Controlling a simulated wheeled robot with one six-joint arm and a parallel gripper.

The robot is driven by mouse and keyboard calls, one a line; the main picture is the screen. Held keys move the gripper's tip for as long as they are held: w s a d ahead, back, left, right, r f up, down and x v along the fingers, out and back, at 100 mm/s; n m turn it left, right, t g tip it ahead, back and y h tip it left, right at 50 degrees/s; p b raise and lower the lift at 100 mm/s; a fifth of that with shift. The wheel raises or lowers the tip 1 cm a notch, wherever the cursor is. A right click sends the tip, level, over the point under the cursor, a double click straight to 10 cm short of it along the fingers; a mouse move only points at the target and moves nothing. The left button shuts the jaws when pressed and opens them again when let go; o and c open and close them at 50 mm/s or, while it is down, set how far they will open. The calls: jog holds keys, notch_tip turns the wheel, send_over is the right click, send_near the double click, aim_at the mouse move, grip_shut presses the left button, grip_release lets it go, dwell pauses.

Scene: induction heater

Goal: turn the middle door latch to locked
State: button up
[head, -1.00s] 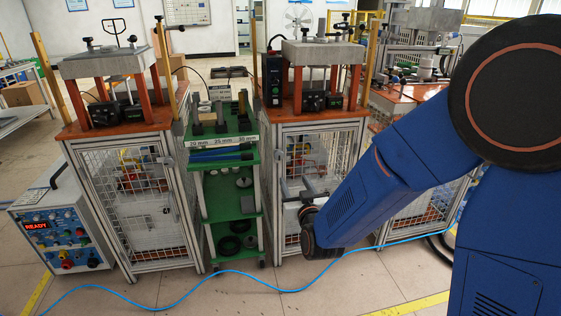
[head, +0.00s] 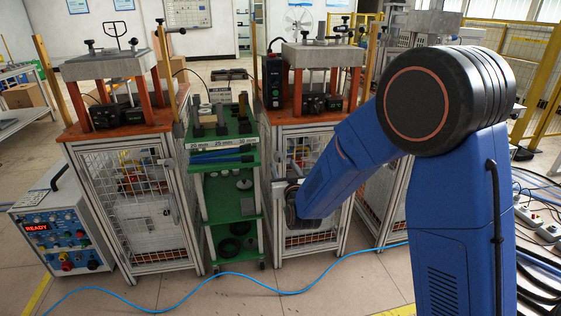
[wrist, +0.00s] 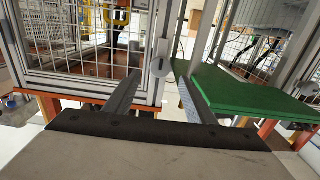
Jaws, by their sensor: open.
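The middle door (head: 312,200) is the wire-mesh front of the cabinet under the middle press. In the wrist view its mesh (wrist: 75,45) shows upside down on the left. A small grey latch (wrist: 158,67) sits on the silver door post, lying about along the post. My gripper (wrist: 159,78) is open, with one finger on each side of the post and latch. I cannot tell whether the fingers touch it. In the head view my gripper (head: 279,187) is at the door's left edge, and my wrist hides the latch area.
A green shelf cart (head: 225,180) stands just left of the middle cabinet; its green shelf (wrist: 250,97) is close beside a finger in the wrist view. The left cabinet (head: 130,200) and a control box (head: 62,232) are further left. A blue hose (head: 240,273) crosses the floor.

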aim_at(279, 157)
jog(key=shift+x, duration=2.6)
jog(key=c, duration=1)
